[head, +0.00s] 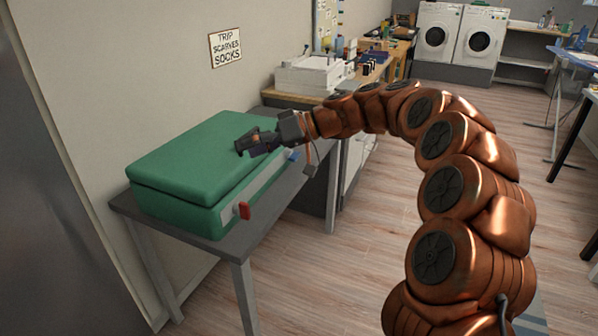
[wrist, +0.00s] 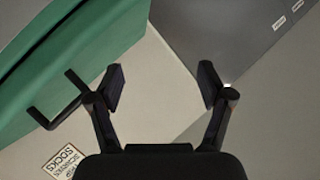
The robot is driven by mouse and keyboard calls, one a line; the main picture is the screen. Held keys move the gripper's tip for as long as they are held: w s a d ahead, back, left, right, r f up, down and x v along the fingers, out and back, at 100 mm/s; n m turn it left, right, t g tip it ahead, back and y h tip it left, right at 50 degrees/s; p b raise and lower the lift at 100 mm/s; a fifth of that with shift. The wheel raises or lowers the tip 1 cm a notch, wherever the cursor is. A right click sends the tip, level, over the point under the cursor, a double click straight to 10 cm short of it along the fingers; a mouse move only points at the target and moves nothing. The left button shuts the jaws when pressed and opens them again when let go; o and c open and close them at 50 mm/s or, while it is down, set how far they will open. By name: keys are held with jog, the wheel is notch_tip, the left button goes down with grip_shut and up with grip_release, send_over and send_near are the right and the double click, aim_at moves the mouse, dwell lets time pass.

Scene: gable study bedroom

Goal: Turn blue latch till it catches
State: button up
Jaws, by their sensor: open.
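The blue latch (head: 293,155) is on the front face of the green suitcase (head: 170,160), near its right end. It is small in the head view, so I cannot tell its exact angle, and it is not seen in the wrist view. A red latch (head: 244,211) is on the same face, further left. My gripper (head: 243,147) is open and empty above the suitcase lid, left of the blue latch and apart from it. In the wrist view my gripper (wrist: 162,87) has spread fingers, with the green suitcase (wrist: 85,50) at the left.
The suitcase lies closed on a grey table (head: 235,245) against the wall. A sign (head: 226,48) hangs above. A dark bent bar (wrist: 60,105) overlaps the suitcase in the wrist view. A workbench (head: 380,65) stands behind. The floor in front is open.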

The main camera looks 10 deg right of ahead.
jog(key=w+d+f+t+y+b, duration=0.1)
jog(key=w+d+f+t+b, duration=0.1)
jog(key=w+d+f+b, duration=0.3)
jog(key=w+d+f+t+y+b, duration=0.1)
jog(key=w+d+f+t, duration=0.2)
jog(key=w, duration=0.4)
jog(key=n+t+h+b, duration=0.1)
jog(key=n+t+b, duration=0.1)
jog(key=t+b, duration=0.35)
send_near(298, 157)
jog(key=w+a+g+b, duration=0.1)
jog(key=w+g, duration=0.1)
jog(key=shift+r+b+x, duration=0.2)
jog(key=shift+b+x, duration=0.1)
jog(key=shift+x, duration=1.65)
jog(key=shift+r+b+x, duration=0.2)
jog(key=shift+b+x, duration=0.1)
jog(key=shift+x, duration=1.65)
jog(key=shift+c, duration=0.2)
jog(key=c, duration=1.1)
